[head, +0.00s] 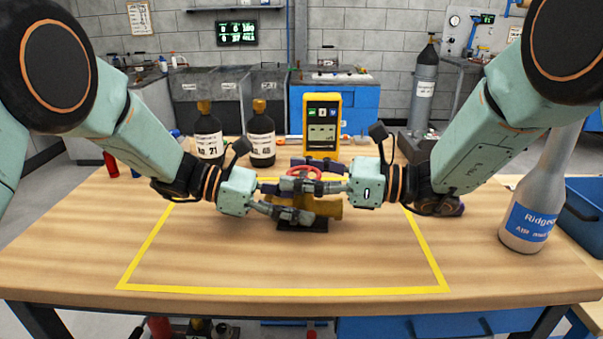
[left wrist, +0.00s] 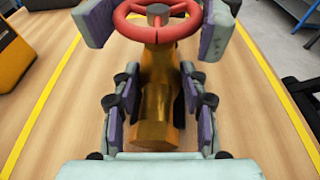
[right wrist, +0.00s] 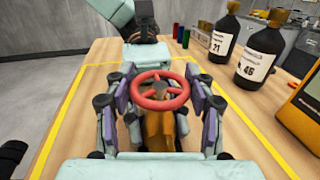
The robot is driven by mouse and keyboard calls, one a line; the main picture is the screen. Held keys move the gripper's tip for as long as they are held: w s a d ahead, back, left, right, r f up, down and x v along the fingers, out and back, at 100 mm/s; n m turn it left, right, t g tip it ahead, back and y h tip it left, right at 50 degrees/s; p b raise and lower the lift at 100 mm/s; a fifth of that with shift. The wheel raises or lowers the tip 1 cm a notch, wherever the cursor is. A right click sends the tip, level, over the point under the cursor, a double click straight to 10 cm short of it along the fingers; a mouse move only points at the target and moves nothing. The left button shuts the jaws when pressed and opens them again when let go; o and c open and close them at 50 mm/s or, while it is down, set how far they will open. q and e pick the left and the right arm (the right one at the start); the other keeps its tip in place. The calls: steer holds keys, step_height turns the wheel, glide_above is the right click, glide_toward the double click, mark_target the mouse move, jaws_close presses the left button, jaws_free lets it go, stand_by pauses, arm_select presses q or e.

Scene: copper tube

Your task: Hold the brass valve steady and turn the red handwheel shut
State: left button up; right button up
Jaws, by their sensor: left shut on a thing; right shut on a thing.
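The brass valve (head: 328,207) sits on a dark stand (head: 302,225) inside the yellow outline on the table. Its body also shows in the left wrist view (left wrist: 155,115) and the right wrist view (right wrist: 158,130). The red handwheel (head: 303,172) is on top of the valve; it shows as a ring in the left wrist view (left wrist: 158,32) and right wrist view (right wrist: 160,92). My left gripper (head: 298,215) is low, shut on the valve body from the left. My right gripper (head: 300,176) is higher, shut on the handwheel from the right, with fingers at both sides of the rim.
Two dark bottles (head: 207,135) (head: 262,136) and a yellow meter (head: 321,128) stand behind the valve. A grey bottle (head: 528,215) with a blue label stands at the right, near a blue bin (head: 585,212). The table front inside the yellow outline (head: 285,291) is clear.

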steer(key=m+t+h, duration=0.1)
steer(key=t, duration=0.1)
steer(key=m+t, duration=0.2)
steer(key=shift+a+t+h, duration=0.1)
steer(key=shift+t+h, duration=0.2)
steer(key=shift+h, duration=0.1)
steer(key=shift+m+t+h, duration=0.4)
steer(key=shift+m+t, duration=0.2)
steer(key=shift+t, duration=0.1)
steer(key=o, duration=1.2)
steer(key=shift+d, duration=0.25)
steer(key=shift+v, duration=5.9)
